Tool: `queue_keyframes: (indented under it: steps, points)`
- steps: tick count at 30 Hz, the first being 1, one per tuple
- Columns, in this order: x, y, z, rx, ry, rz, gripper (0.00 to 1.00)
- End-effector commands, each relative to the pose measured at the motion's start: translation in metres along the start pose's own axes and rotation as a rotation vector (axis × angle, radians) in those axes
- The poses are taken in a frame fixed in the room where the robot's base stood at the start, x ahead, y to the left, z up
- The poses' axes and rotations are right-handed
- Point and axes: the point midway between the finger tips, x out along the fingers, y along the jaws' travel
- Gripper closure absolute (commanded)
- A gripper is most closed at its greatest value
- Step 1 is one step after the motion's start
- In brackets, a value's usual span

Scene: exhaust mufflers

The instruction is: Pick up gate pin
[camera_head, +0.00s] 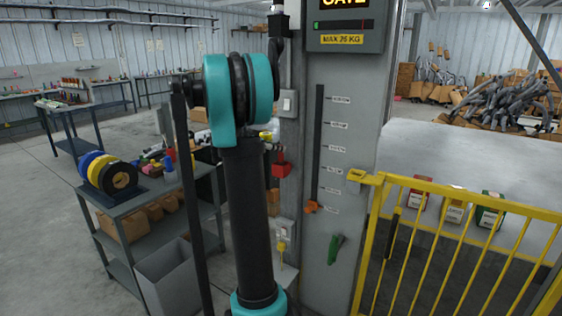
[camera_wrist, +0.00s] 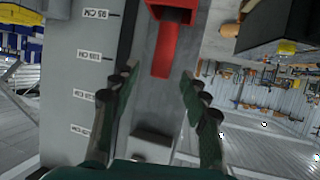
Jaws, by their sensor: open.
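No part is labelled as the gate pin, so I cannot tell for sure which it is. A red piece (camera_head: 282,168) with a narrow upright tongue is on the left side of the grey post. In the wrist view, this red piece (camera_wrist: 170,50) appears at the top centre, its tongue pointing down toward the space between my fingers. My gripper (camera_wrist: 160,82) is open and empty, its fingers apart on either side of the tongue's line. Contact is not visible. A small yellow piece (camera_head: 282,246) hangs lower on the post.
The grey post (camera_head: 345,145) has a height slot with labels, an orange slider (camera_head: 312,207) and a green piece (camera_head: 335,248). A yellow gate (camera_head: 470,193) stands to the right. A grey cart (camera_head: 130,228) with coloured rolls is at left.

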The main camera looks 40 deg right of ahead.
Motion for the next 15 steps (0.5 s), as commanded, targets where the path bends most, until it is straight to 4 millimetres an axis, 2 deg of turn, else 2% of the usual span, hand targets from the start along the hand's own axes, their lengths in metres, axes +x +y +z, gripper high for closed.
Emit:
queue_keyframes:
  steps: [7,15]
  points:
    - [0.035,-0.001,-0.003,0.0,0.0,0.002,0.54]
    - [0.039,-0.001,-0.003,0.0,0.0,0.001,0.55]
